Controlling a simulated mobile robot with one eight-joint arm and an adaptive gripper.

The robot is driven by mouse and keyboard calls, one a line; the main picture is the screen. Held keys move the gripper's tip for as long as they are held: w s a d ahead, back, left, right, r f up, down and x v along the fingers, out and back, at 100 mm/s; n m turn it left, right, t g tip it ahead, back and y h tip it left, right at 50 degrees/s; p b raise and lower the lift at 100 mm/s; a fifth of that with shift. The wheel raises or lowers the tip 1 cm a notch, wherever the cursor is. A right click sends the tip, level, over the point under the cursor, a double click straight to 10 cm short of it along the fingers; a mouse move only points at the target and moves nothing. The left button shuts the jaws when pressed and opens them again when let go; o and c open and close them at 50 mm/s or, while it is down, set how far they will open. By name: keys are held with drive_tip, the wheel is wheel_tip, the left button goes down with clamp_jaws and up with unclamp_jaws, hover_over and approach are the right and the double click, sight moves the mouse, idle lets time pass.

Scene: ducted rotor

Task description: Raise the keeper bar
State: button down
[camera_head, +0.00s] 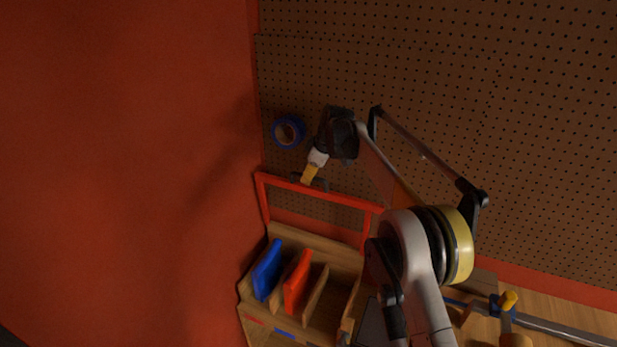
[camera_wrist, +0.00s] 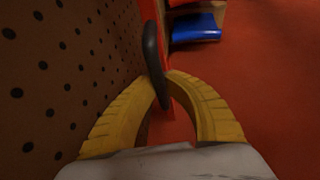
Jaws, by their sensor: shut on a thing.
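A red bar (camera_head: 335,194), which fits the keeper bar, spans the top of an upright red frame above a wooden bin rack, close to the pegboard. My gripper (camera_head: 307,176) reaches down to the bar's left part, its yellow fingers by a small dark piece (camera_head: 324,184). In the wrist view my gripper (camera_wrist: 166,82) is shut on a dark rounded handle (camera_wrist: 153,55). A red strip (camera_wrist: 163,28) shows just behind the handle. I cannot tell exactly how the handle joins the bar.
A pegboard (camera_head: 440,80) stands behind, with a blue tape roll (camera_head: 277,133) left of my gripper. Below, the wooden rack (camera_head: 273,320) holds a blue panel (camera_head: 267,270) and a red panel (camera_head: 297,282). A metal bar clamp (camera_head: 560,328) lies at lower right.

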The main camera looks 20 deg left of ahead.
drive_tip(key=c, duration=1.4)
unclamp_jaws()
drive_tip(key=v, duration=1.2)
drive_tip(key=shift+d, duration=0.1)
drive_tip(key=shift+f, duration=0.1)
